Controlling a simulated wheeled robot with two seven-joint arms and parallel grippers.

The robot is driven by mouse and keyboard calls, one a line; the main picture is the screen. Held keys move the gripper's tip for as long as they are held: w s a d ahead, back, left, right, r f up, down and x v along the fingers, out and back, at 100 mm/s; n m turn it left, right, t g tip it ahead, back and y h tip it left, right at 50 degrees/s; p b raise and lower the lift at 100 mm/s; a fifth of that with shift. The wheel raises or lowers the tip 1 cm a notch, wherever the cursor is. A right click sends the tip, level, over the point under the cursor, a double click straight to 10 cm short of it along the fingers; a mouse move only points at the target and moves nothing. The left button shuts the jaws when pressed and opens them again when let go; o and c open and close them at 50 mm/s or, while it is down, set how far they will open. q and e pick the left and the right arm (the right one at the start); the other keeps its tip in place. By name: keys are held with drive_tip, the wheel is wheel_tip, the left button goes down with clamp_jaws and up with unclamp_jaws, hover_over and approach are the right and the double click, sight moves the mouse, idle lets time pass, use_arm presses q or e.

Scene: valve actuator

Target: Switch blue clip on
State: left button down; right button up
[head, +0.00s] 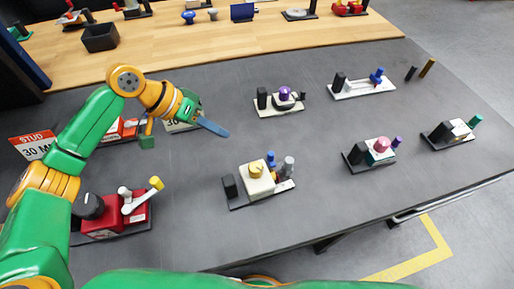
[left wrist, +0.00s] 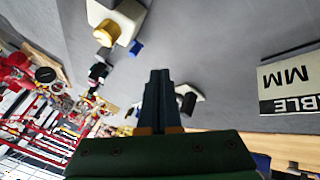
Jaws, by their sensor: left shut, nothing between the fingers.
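My left gripper (head: 224,132) is shut and empty, held above the dark table left of the middle. Its closed fingers (left wrist: 160,78) also show in the left wrist view. A small blue part (head: 271,158) stands on a cream box device with a yellow knob (head: 256,170), in front and to the right of the gripper. That blue part also shows in the left wrist view (left wrist: 136,47). Another blue part (head: 376,75) sits on a long white plate (head: 362,89) at the back right. I cannot tell which is the blue clip. Neither touches the gripper. My right gripper is out of view.
A purple-knob device (head: 284,95) stands to the right of the gripper. A pink-knob device (head: 379,150) stands farther right. A red device with a yellow-tipped lever (head: 115,211) is at the front left. Bare dark table lies between them.

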sight(272, 159)
use_arm(q)
drive_tip(key=p+x, duration=0.1)
drive_tip(key=x, duration=0.8)
drive_tip(key=shift+d, duration=0.1)
drive_tip(key=d+p, duration=0.1)
drive_tip(key=s+d+p, duration=0.1)
drive_tip(key=d, duration=0.1)
drive_tip(key=shift+d+p, duration=0.1)
drive_tip(key=shift+p, duration=0.2)
drive_tip(key=shift+s+d, duration=0.15)
drive_tip(key=shift+d, duration=0.1)
drive_tip(key=shift+f, duration=0.1)
